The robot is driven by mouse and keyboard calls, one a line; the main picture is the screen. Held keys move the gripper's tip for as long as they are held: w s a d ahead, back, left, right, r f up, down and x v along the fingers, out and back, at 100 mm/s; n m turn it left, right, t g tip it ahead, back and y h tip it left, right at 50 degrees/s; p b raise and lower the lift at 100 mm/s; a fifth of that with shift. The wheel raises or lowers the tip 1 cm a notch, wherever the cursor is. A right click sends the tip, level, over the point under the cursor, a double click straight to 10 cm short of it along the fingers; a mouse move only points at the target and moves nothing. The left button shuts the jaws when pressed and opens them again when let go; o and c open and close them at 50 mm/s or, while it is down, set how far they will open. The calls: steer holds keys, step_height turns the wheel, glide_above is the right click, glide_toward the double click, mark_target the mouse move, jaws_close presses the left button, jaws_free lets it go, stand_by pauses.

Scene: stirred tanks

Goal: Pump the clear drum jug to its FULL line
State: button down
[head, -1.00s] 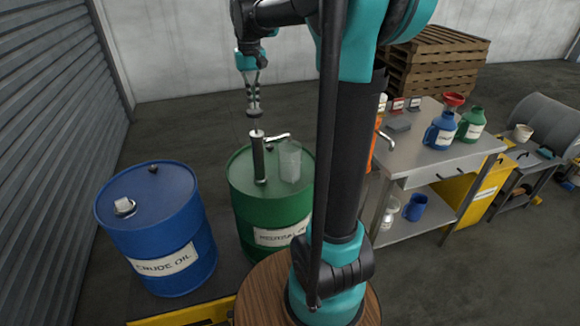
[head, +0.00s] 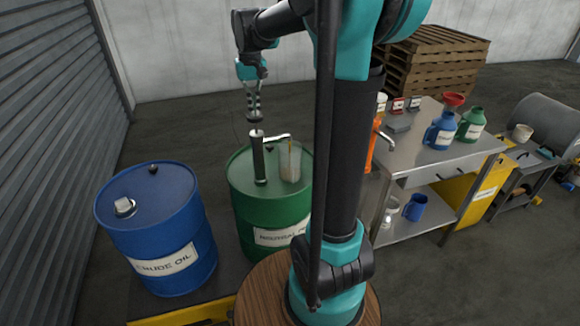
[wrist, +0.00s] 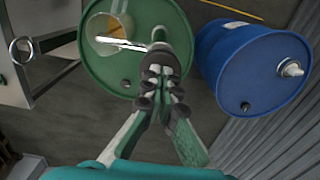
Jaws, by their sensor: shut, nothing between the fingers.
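The green drum (head: 268,215) stands in the middle of the head view. A dark upright hand pump (head: 259,160) with a pale spout rises from its lid. The clear jug (head: 290,160) stands on the lid beside the pump, under the spout, with a brownish tint inside. It also shows in the wrist view (wrist: 100,45), with tan colour in it; its FULL line and exact level are too small to read. My gripper (head: 254,112) points down above the pump, fingers shut, at or just above the dark pump knob. Its fingertips (wrist: 165,75) hide part of the pump in the wrist view.
A blue crude oil drum (head: 158,230) stands left of the green one. A steel table (head: 440,165) on the right holds blue and green jugs and a red funnel. Pallets (head: 435,60) are stacked behind. Open floor lies behind the drums.

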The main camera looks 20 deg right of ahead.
mark_target(255, 119)
steer(key=shift+f, duration=1.95)
steer(key=shift+r, duration=3.75)
